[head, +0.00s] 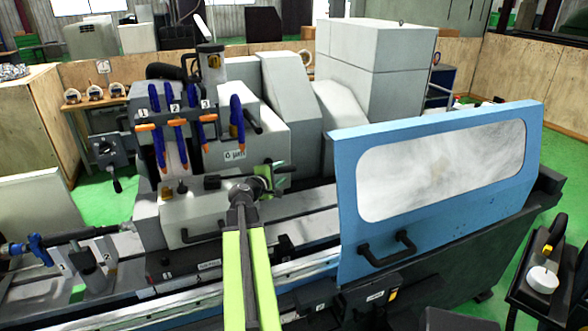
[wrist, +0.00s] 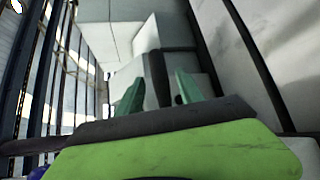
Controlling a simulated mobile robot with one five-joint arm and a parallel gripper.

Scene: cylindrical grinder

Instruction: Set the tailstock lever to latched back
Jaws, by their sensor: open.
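My gripper (head: 279,175) is at the end of my lime-green arm, over the machine bed and left of the blue door. Its two green fingers are apart, and the wrist view shows them too (wrist: 160,92). A dark upright bar (wrist: 157,75) shows between the fingers in the wrist view. I cannot tell whether it is the tailstock lever, or whether it is within the jaws or behind them. In the head view my wrist and arm hide part of the grey block (head: 195,215) beside them. I cannot pick out the tailstock lever or its position for sure.
The blue door (head: 345,200) with its cloudy window stands close right of my gripper. Several blue-and-orange tools (head: 180,130) hang on a rack at the left. A black handle (head: 253,120) sticks out of the grey housing behind. A dark cart (head: 550,290) stands at the lower right.

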